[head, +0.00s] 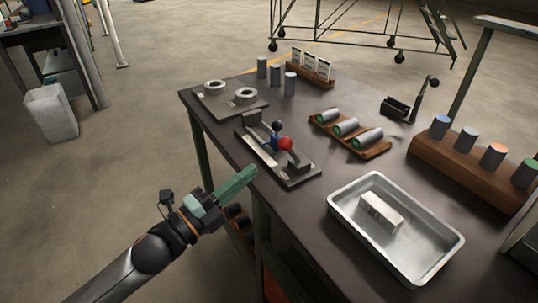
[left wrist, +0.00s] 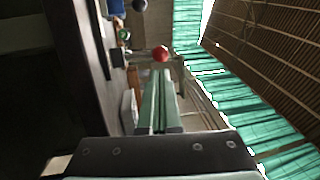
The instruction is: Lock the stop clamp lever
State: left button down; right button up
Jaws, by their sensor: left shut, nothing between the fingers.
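A dark fixture plate (head: 298,179) lies near the table's left edge, with a rail and small blocks on it. A lever with a red ball knob (head: 285,143) stands on it, close to a black ball knob (head: 277,127) and a blue part. I take the red-knobbed one for the stop clamp lever. My left gripper (head: 248,172) is shut and empty, with its green fingers just left of the plate, apart from the knobs. In the left wrist view the red knob (left wrist: 160,53) shows beyond the fingertips (left wrist: 158,90), with the black knob (left wrist: 139,5) above. The lever's base is partly hidden.
A plate with two rings (head: 246,96) lies behind the fixture. A wooden rack of cylinders (head: 378,151) and a metal tray (head: 451,247) with a pale block (head: 379,211) lie to the right. The table's near left edge is beside my left gripper.

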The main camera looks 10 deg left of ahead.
aim_at(280, 148)
pick_arm(q)
jog(key=x, duration=0.5)
jog(key=shift+x, duration=0.85)
pick_arm(e)
jog(key=shift+w+a+r, duration=0.1)
jog(key=shift+r, duration=0.05)
